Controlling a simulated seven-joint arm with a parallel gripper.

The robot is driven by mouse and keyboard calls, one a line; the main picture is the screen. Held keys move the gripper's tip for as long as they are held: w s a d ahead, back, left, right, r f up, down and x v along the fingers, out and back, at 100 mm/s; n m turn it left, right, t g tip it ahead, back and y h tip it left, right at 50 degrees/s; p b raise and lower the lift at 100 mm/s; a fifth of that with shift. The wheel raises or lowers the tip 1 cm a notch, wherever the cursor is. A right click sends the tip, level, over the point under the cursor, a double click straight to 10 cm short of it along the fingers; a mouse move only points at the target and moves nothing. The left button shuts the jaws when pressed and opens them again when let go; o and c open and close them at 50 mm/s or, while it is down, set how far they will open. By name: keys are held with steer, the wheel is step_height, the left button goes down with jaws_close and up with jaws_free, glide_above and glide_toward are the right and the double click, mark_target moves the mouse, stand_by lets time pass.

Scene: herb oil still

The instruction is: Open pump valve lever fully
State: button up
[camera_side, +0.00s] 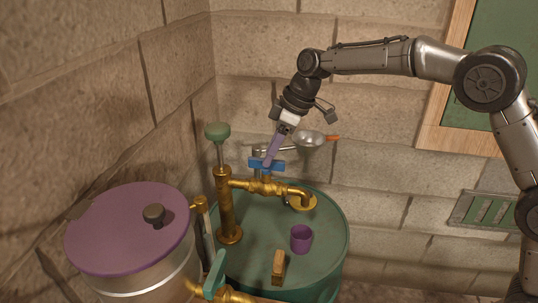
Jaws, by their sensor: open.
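The brass pump (226,205) stands on the green drum, with a green knob (217,131) on top of its rod. A brass pipe runs right from the pump and carries a valve with a blue lever (258,164). My gripper (269,161) points down from the upper right, its purple fingertips right at the blue lever. The jaws are open; whether they straddle or touch the lever is hard to tell. The fingers partly cover the lever.
The green drum top (325,240) bears a purple cup (301,239) and a small wooden block (278,267). A vessel with a purple lid (125,235) stands at left. Another valve with a teal lever (215,273) is in front. A metal ladle (310,139) is behind my gripper.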

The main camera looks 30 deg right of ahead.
steer(key=v, duration=1.2)
